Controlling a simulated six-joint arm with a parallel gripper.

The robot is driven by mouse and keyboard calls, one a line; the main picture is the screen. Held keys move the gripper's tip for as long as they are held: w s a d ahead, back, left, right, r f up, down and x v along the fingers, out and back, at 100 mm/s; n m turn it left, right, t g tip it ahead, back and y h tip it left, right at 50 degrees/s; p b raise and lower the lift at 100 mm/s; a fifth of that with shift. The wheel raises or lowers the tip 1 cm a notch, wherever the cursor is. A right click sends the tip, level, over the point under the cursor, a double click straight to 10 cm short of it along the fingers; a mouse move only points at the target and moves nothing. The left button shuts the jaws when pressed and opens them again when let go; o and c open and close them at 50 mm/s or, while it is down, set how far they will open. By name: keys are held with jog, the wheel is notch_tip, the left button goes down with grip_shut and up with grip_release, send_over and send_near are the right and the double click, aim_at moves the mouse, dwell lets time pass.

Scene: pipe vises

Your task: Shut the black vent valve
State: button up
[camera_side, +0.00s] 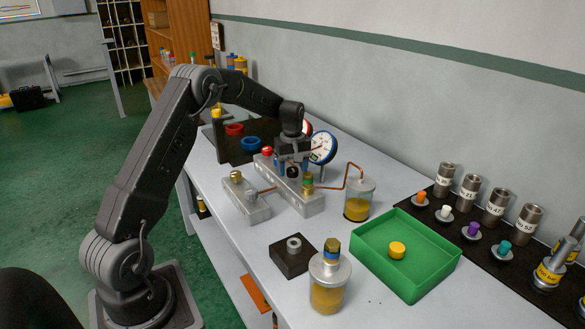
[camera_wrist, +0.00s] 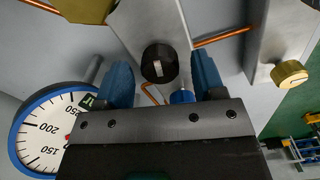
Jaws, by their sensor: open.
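The black valve knob (camera_wrist: 158,58) shows in the wrist view on a grey metal manifold block. It is round, with a pale mark pointing roughly down the picture. My gripper (camera_wrist: 160,66) is open, with one blue finger on each side of the knob; I cannot tell whether either finger touches it. In the side view my gripper (camera_side: 292,166) is low over the middle of the manifold block (camera_side: 308,205), and the black knob is hard to pick out among the fingers. A blue knob (camera_wrist: 182,97) sits just below the black one in the wrist view, partly hidden by my gripper.
A red knob (camera_side: 267,151) and a green-and-brass knob (camera_side: 308,181) flank my gripper. A blue-rimmed gauge (camera_side: 323,147) stands close behind. A smaller block (camera_side: 256,211) is at left, a yellow-filled jar (camera_side: 358,202) at right. A green tray (camera_side: 435,257) lies nearer the camera.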

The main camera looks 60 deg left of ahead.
jog(key=shift+f, duration=0.15)
jog(key=shift+c, duration=0.4)
jog(key=c, duration=0.8)
jog(key=shift+c, duration=0.2)
jog(key=shift+m, duration=0.4)
jog(key=m, duration=0.3)
jog(key=shift+m, duration=0.3)
jog(key=m, duration=0.3)
jog(key=shift+m, duration=0.3)
jog(key=m, duration=0.3)
jog(key=shift+m, duration=2.1)
